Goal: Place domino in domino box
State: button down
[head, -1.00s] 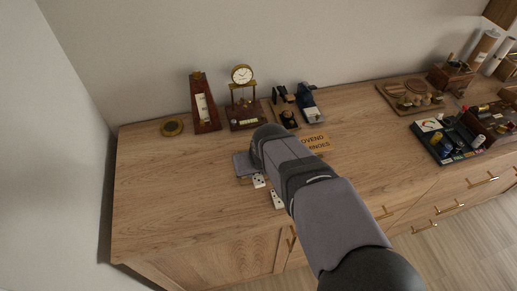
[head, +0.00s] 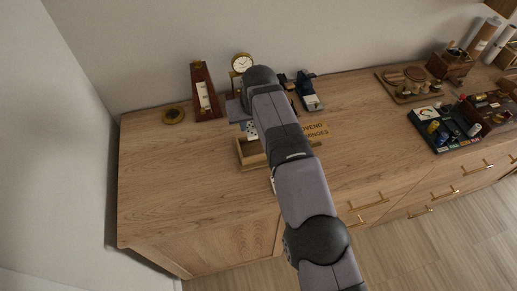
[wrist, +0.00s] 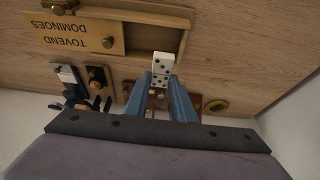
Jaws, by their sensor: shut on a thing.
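My gripper (wrist: 161,88) is shut on a white domino (wrist: 162,68) with black pips, held between its blue fingers. The held domino also shows in the head view (head: 251,131), above the open wooden domino box (head: 253,164). In the wrist view the domino overlaps the near edge of the box (wrist: 184,36), and its height above the box is hard to tell. The lettered wooden lid (wrist: 75,35) lies across one side of the box. My arm hides part of the box in the head view.
A metronome (head: 205,92), a gold clock (head: 242,64) and small dark devices (head: 308,92) stand behind the box. A round brass dish (head: 174,115) sits at the left. Trays with small items (head: 445,128) stand at the right. The left front counter is clear.

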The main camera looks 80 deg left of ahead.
aim_at(253, 136)
jog(key=shift+f+p, duration=0.85)
jog(key=shift+f, duration=4.1)
jog(key=shift+f, duration=0.2)
jog(key=c, duration=1.8)
grip_release()
jog(key=shift+r, duration=0.1)
jog(key=shift+r, duration=0.5)
jog(key=b+v, duration=0.3)
jog(key=v, duration=0.8)
jog(key=shift+d, duration=0.2)
